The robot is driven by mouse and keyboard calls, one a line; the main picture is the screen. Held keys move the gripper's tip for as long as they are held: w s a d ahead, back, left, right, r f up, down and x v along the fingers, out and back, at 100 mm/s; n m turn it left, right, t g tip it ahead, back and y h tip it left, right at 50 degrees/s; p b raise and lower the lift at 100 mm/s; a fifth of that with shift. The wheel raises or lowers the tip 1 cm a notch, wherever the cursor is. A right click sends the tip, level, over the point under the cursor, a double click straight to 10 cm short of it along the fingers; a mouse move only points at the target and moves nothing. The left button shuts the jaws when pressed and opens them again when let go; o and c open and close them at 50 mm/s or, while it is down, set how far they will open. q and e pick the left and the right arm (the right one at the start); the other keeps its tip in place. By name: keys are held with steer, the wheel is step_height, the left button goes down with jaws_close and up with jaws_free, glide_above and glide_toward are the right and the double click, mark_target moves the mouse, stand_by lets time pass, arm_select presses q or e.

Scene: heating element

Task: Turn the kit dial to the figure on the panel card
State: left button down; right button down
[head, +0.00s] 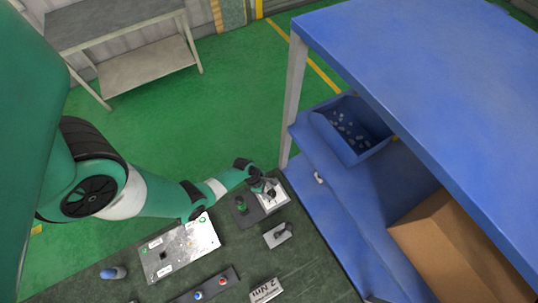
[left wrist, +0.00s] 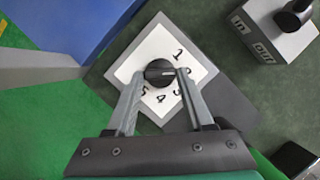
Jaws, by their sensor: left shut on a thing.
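The kit dial is a black knob (left wrist: 159,73) on a white square plate (left wrist: 151,47) with black figures around it; a 1, a 4 and a 5 show, others are partly covered. A light mark on the knob runs toward the right. My left gripper (left wrist: 159,76) has one finger on each side of the knob and is shut on it. In the head view my left gripper (head: 268,186) reaches down over the white dial plate (head: 275,202) and hides most of the knob. The panel card (head: 265,290), at the bottom of the head view, reads "2 Nm".
A grey switch box (left wrist: 268,30) marked "in" and "out" stands beside the dial; it also shows in the head view (head: 278,235). A green knob (head: 241,206), a pale panel (head: 180,247) and a button strip (head: 204,286) are nearby. A blue shelf (head: 430,60) rises at right.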

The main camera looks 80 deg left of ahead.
arm_select(q)
steer(key=shift+m, duration=0.3)
steer(key=shift+c, duration=1.4)
jaws_free()
